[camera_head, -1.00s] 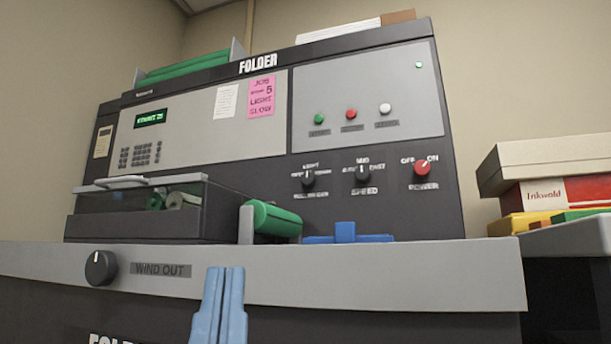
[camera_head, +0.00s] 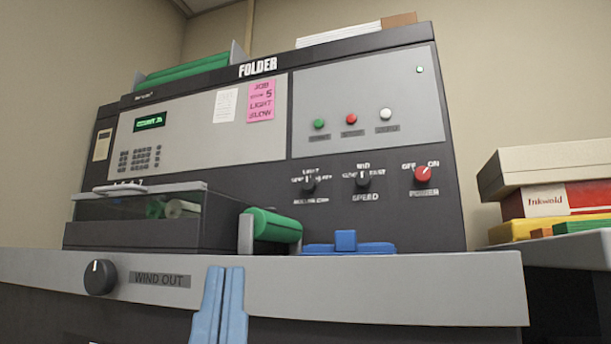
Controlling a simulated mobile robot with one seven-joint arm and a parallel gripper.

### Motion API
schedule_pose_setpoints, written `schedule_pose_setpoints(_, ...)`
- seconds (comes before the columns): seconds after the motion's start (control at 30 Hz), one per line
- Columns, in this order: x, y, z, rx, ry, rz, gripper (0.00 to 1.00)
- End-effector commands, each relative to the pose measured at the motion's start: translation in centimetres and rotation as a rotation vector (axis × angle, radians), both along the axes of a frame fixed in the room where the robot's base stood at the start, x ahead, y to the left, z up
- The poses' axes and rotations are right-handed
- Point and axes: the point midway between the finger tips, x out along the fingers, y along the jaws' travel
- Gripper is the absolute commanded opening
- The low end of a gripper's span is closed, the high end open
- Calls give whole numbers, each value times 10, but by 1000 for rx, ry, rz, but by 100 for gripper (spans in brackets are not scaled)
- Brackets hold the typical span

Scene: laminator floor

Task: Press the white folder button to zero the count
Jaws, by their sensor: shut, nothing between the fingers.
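The white button (camera_head: 386,114) is the rightmost of three round buttons on the light grey panel of the folder (camera_head: 375,82). A red button (camera_head: 351,118) and a green button (camera_head: 319,124) are to its left. A green-lit count display (camera_head: 149,121) is at the folder's upper left; its digits are too blurred to read surely. My gripper (camera_head: 226,270) is shut and empty, its two light blue fingers pointing up. It shows in front of the machine's lower front ledge, low and left of the white button and apart from it.
Below the buttons are two black knobs and a red power knob (camera_head: 422,174). A green roller (camera_head: 271,226), a blue block (camera_head: 346,241) and a clear-lidded box (camera_head: 135,216) stand above the ledge. Stacked boxes (camera_head: 550,195) are at the right. The space before the button panel looks clear.

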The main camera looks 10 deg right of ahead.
Motion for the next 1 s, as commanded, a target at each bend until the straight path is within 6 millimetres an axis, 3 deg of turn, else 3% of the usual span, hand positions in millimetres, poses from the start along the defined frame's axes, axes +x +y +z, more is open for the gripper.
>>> schedule_pose_setpoints(0.03,0,0,21,1,0,1,0)
schedule_pose_setpoints(0.8,0,0,273,8,0,9,0)
schedule_pose_setpoints(1.0,0,0,306,9,1,11,0)
